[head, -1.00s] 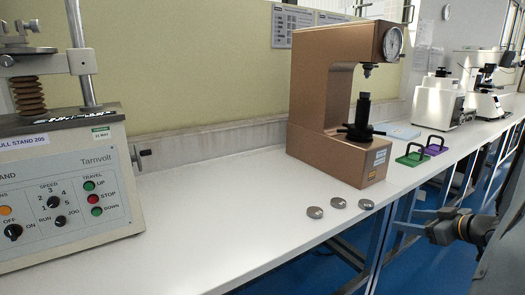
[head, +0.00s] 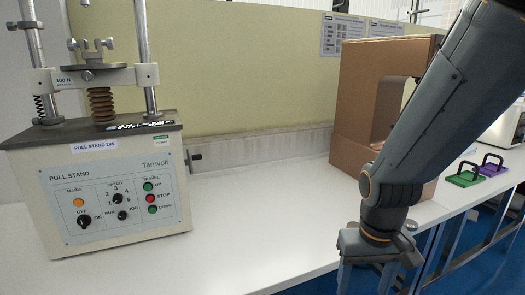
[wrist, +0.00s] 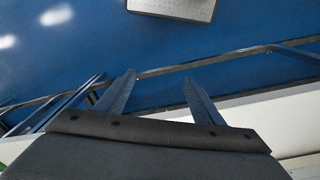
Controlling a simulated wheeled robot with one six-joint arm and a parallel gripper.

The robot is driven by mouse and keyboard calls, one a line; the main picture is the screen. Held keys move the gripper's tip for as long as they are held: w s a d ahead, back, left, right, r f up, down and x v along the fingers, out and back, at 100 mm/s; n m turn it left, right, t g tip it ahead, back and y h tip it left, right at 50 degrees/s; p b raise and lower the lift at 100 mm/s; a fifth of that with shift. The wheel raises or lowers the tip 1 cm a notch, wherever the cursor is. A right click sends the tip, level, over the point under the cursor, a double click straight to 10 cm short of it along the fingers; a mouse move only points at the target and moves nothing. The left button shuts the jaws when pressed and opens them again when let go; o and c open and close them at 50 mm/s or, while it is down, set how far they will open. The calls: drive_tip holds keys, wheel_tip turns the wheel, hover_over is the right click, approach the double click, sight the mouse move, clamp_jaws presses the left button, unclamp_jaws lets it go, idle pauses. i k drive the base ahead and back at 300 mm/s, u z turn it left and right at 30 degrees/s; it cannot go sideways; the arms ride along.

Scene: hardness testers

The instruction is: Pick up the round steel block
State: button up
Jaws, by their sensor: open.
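No round steel block shows in either view now. The part of the bench where they lay is behind my arm or out of the picture in the head view. My gripper (head: 367,278) hangs at the bottom right of the head view, its fingers pointing down near the bench's front edge. In the wrist view the two fingers of my gripper (wrist: 160,78) are spread apart with nothing between them. Behind them are the blue floor and the bench's metal frame.
The pull stand (head: 110,185) stands at the left of the white bench (head: 255,225). The brown hardness tester (head: 352,110) is partly behind my arm. A green plate (head: 463,180) and a purple plate (head: 494,170), both with handles, lie right. The bench middle is clear.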

sight(411, 225)
drive_tip(key=z, duration=0.05)
drive_tip(key=k, duration=0.5)
drive_tip(key=u, duration=0.1)
drive_tip(key=i, duration=1)
drive_tip(key=z, duration=1.05)
drive_tip(key=i, duration=0.6)
drive_tip(key=z, duration=0.6)
